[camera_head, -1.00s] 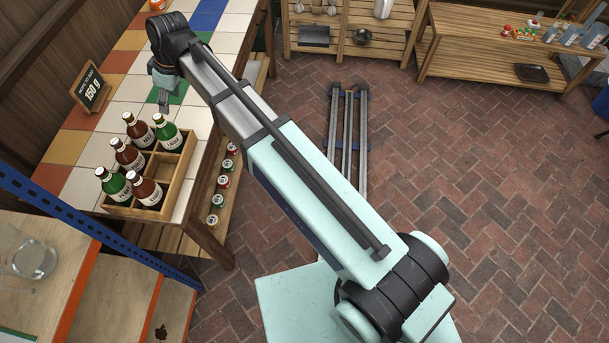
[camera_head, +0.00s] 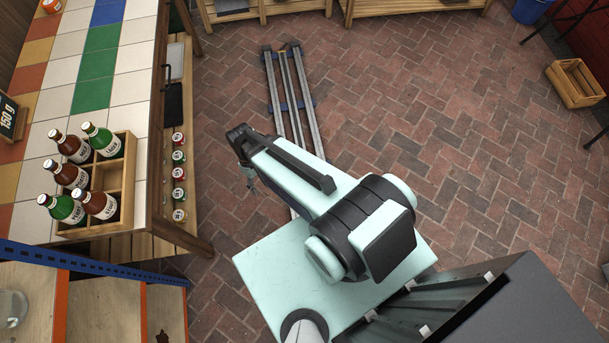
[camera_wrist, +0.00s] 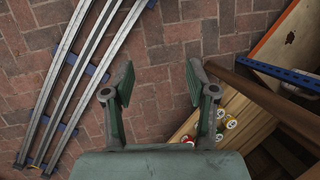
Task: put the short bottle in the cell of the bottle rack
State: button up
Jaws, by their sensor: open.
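The wooden bottle rack (camera_head: 128,172) stands on the near end of the tiled table in the head view. It holds several upright green and brown bottles, including a green one (camera_head: 102,140) and a brown one (camera_head: 97,204). My gripper (camera_wrist: 160,86) is open and empty in the wrist view, above the brick floor. In the head view it is right of the table, small and partly hidden by my arm.
Several capped jars or cans (camera_head: 179,174) stand in a row on the table's lower shelf. Blue-framed shelving (camera_head: 95,264) stands close at the lower left. A wooden crate (camera_head: 575,82) lies on the floor at right.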

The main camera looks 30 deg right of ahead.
jog(key=s+d+f+m+g, duration=0.1)
jog(key=s+d+f, duration=0.1)
jog(key=s, duration=0.7)
jog(key=s+d+f+m+g, duration=0.1)
jog(key=s+d+f+m, duration=0.1)
jog(key=s, duration=0.8)
jog(key=shift+d+f+g, duration=0.4)
jog(key=shift+d+f, duration=0.45)
jog(key=shift+d, duration=0.3)
